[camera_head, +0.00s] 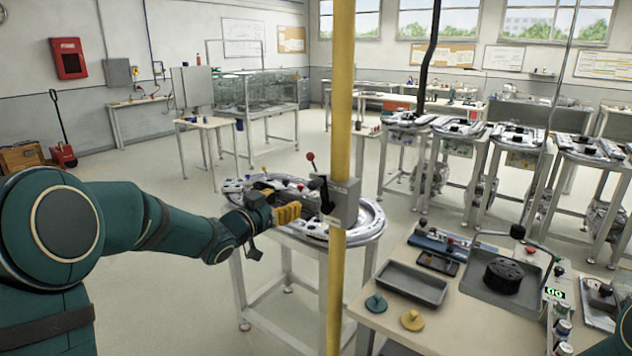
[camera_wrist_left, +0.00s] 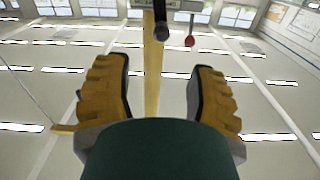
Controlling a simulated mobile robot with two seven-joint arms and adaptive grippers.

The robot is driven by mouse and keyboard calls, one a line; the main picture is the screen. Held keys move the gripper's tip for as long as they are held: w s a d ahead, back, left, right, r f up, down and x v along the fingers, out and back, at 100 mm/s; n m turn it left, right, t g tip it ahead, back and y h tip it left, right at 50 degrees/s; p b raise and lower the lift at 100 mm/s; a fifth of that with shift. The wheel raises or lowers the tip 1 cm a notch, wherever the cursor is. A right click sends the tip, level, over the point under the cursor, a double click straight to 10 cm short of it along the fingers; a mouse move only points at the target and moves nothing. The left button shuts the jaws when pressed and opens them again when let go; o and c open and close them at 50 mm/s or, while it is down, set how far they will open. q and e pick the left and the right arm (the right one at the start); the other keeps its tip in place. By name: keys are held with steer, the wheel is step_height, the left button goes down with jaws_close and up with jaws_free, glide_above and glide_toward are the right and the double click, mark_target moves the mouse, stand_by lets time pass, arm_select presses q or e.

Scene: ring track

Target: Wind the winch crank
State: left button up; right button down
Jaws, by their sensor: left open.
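A grey box (camera_head: 342,203) is fixed on a yellow post (camera_head: 340,90). A lever with a red ball (camera_head: 311,157) stands up at its left side, and a dark part sits on the box's near left. I cannot tell surely which part is the crank. My left gripper (camera_head: 287,213), with yellow padded fingers, is just left of the box. In the left wrist view the gripper (camera_wrist_left: 157,95) is open and empty, with the post between its fingers in the picture. The box (camera_wrist_left: 165,4), a black knob (camera_wrist_left: 161,33) and the red ball (camera_wrist_left: 190,41) show beyond the fingertips. My right gripper is out of view.
A round ring-track table (camera_head: 372,225) stands behind the post. At the right, a bench holds a grey tray (camera_head: 412,284), a black drum (camera_head: 504,276) and two knobbed discs. Several more track tables stand further back. Open floor lies at the left.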

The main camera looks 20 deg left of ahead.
mark_target(309, 185)
arm_select(q)
steer(key=p+x, duration=0.1)
steer(key=x, duration=1.2)
steer(key=shift+w+r, duration=0.1)
steer(key=shift+w, duration=0.25)
jaws_close()
